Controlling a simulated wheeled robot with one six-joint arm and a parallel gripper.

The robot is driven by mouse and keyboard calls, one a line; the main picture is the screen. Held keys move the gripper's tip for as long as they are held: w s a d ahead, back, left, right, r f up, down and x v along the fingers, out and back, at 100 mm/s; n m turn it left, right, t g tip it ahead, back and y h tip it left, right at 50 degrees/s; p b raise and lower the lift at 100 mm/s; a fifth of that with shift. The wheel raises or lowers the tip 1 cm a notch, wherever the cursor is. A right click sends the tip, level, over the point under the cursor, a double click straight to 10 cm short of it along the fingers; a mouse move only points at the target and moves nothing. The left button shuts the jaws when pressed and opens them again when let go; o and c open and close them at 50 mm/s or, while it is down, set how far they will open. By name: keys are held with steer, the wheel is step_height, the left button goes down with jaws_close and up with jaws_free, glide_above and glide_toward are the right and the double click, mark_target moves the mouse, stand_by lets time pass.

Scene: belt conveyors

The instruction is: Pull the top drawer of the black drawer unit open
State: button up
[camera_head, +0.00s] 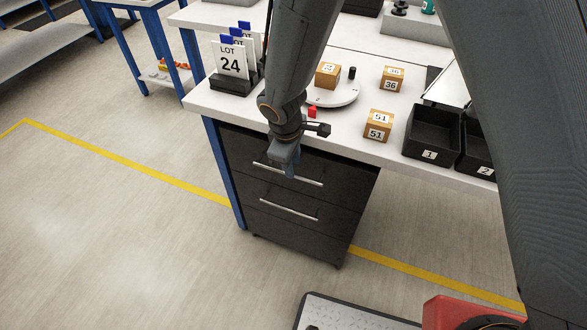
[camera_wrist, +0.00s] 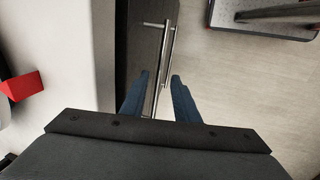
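The black drawer unit (camera_head: 305,235) stands under the white worktable. Its top drawer (camera_head: 335,170) looks shut, flush with the fronts below. The top drawer's silver bar handle (camera_head: 308,180) runs across its front, partly hidden by my gripper. My gripper (camera_head: 288,172) is at this handle, pointing down. In the wrist view the handle (camera_wrist: 168,45) passes between the two blue fingers of my gripper (camera_wrist: 160,76), which are apart. A gap shows on both sides of the bar, so the fingers are not closed on it. How deep the bar sits between them is hard to tell.
A second drawer handle (camera_head: 288,209) lies below. On the worktable (camera_head: 345,122) are a LOT 24 card stand (camera_head: 232,64), numbered boxes such as 51 (camera_head: 379,125), a white round plate (camera_head: 343,96) and black bins (camera_head: 430,133). The floor before the drawers is clear.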

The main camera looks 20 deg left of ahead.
steer(key=shift+w+f, duration=0.2)
steer(key=shift+f, duration=0.8)
steer(key=shift+w+f, duration=0.2)
steer(key=shift+f, duration=0.8)
jaws_close()
